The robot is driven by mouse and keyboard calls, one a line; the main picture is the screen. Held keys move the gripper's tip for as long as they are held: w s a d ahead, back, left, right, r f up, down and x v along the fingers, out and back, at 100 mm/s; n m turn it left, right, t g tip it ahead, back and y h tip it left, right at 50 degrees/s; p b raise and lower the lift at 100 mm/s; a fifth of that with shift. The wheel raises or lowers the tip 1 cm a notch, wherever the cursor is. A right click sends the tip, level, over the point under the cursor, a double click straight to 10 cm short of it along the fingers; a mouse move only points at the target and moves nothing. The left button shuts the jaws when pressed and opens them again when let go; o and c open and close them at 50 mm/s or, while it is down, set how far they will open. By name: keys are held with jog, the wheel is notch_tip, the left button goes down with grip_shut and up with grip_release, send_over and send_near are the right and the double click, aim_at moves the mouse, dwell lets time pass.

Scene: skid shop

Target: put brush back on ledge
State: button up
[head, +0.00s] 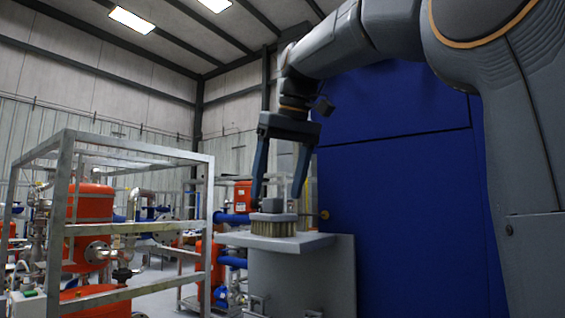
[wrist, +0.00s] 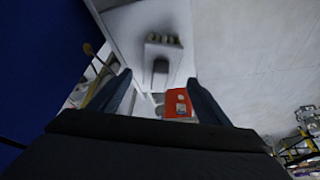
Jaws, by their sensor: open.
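The brush (head: 273,218), with a grey back, a raised grey grip and pale bristles pointing down, stands upright on the grey ledge (head: 310,242). My gripper (head: 276,202) is open, pointing down, with its fingertips around the level of the brush grip. In the head view one finger is near the left side of the grip and the other near its right. The wrist view shows the brush (wrist: 161,52) on the pale ledge (wrist: 120,22), beyond and between the spread fingers. I cannot tell whether either finger touches it.
A blue panel (head: 400,190) rises close to the right of the ledge. A metal-framed skid (head: 140,228) with red tanks and pipes stands at left. A brass-coloured knob (head: 324,214) sticks out near the ledge. A red object (wrist: 178,104) shows below the ledge.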

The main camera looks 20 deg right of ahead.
jog(key=v, duration=0.7)
jog(key=shift+r, duration=0.1)
